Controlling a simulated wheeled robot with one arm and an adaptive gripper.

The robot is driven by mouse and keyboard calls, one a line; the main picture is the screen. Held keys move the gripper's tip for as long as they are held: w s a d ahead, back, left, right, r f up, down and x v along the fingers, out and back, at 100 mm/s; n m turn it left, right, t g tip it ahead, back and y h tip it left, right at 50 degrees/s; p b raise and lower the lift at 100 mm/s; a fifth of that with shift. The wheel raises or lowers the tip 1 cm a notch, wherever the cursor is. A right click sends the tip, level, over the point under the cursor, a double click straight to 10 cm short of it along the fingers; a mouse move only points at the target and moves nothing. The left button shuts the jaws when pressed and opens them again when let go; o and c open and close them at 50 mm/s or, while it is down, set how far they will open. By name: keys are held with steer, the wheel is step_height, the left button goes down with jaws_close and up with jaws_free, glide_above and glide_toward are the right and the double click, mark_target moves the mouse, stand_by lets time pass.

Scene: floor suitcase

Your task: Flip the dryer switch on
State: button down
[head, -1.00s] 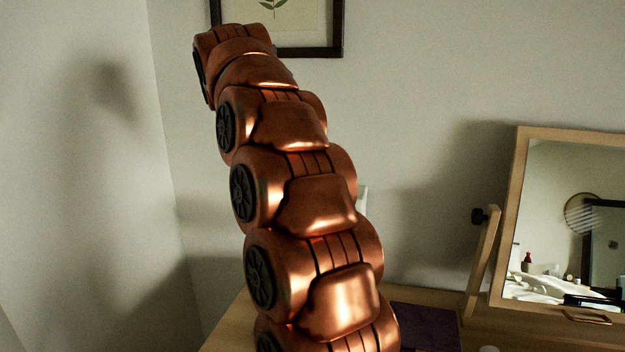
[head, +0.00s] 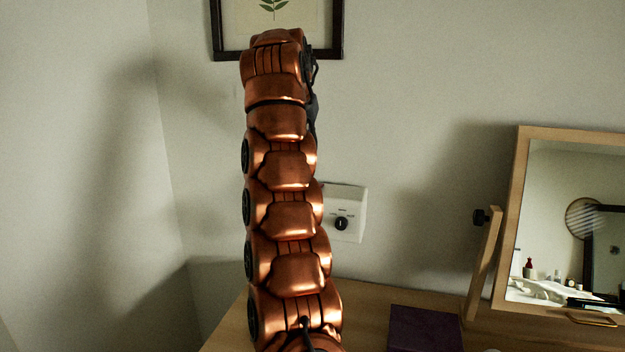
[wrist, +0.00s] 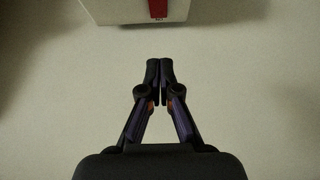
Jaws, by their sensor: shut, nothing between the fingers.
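In the wrist view my gripper (wrist: 159,68) is shut and empty, its fingertips together in front of the pale wall. A white box (wrist: 120,10) with a red part (wrist: 158,8), which looks like a switch, is at the top edge of the wrist view. It lies beyond the fingertips with a gap between, and most of it is cut off. I cannot tell whether this is the same unit. My fingertips are hidden in the head view.
A wooden table (head: 370,298) stands against the wall with a dark purple box (head: 425,328) on it. A wooden-framed mirror (head: 515,215) stands at the right. A framed plant picture (head: 331,53) hangs behind the top of my arm. The wall between unit and mirror is clear.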

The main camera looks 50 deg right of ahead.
steer(key=b+x, duration=0.2)
steer(key=x, duration=0.8)
steer(key=shift+w+f, duration=0.15)
steer(key=shift+f, duration=0.2)
steer(key=shift+a+f+b, duration=0.15)
steer(key=shift+f+b, duration=0.2)
steer(key=shift+f, duration=0.45)
steer(key=shift+a+f+b, duration=0.15)
steer(key=shift+f+b, duration=0.15)
steer(key=shift+f, duration=0.5)
steer(key=shift+s, duration=0.2)
steer(key=shift+f, duration=0.1)
